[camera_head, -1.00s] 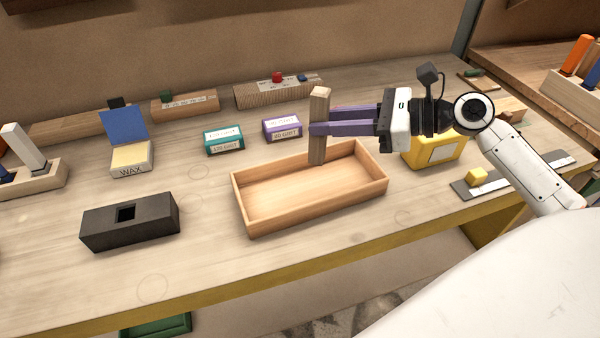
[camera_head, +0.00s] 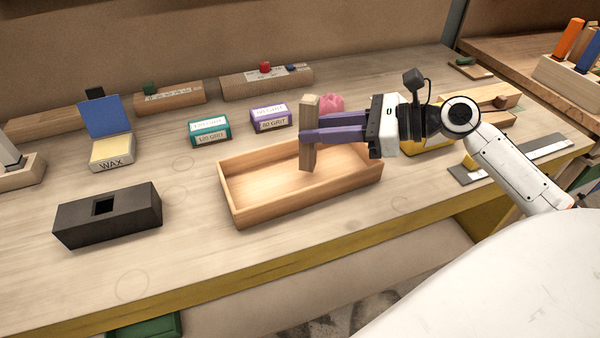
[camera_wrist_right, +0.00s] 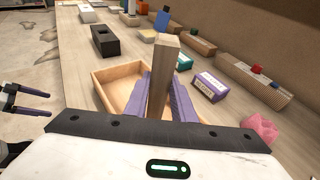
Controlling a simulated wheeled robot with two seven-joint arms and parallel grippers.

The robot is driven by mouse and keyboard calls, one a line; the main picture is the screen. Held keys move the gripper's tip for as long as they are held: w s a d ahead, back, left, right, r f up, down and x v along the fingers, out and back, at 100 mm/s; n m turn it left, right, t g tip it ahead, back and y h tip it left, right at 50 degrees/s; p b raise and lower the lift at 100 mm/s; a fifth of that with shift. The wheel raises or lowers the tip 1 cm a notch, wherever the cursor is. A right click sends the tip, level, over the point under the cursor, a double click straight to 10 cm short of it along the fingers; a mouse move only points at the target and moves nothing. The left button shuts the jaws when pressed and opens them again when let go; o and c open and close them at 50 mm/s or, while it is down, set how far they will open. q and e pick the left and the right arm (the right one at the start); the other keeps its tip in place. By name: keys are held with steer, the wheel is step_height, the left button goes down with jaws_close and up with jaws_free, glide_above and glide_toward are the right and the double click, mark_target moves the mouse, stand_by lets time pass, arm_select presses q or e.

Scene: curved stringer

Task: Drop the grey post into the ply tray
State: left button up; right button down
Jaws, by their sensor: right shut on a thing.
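The post (camera_head: 309,115) is a square greyish-brown wooden bar, held upright. My right gripper (camera_head: 303,138) is shut on it with its purple fingers, around mid-height. The ply tray (camera_head: 305,203) is a shallow, open, pale wooden box on the bench. In the head view the post's lower end shows against the tray's inside and appears above its floor. In the right wrist view the post (camera_wrist_right: 164,75) stands between the fingers and hides part of the tray (camera_wrist_right: 106,92). My left gripper (camera_wrist_right: 47,102) shows at that view's left edge, open and empty.
A black block with a square hole (camera_head: 107,218) stands left of the tray. Teal (camera_head: 210,131) and purple (camera_head: 270,117) grit boxes and a pink lump (camera_head: 330,103) are behind it. A yellow box (camera_head: 425,144) is partly hidden by my right gripper.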

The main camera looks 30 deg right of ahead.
steer(key=c, duration=1.4)
jaws_free()
steer(key=v, duration=1)
steer(key=shift+s+d+r, duration=0.1)
steer(key=shift+s, duration=0.05)
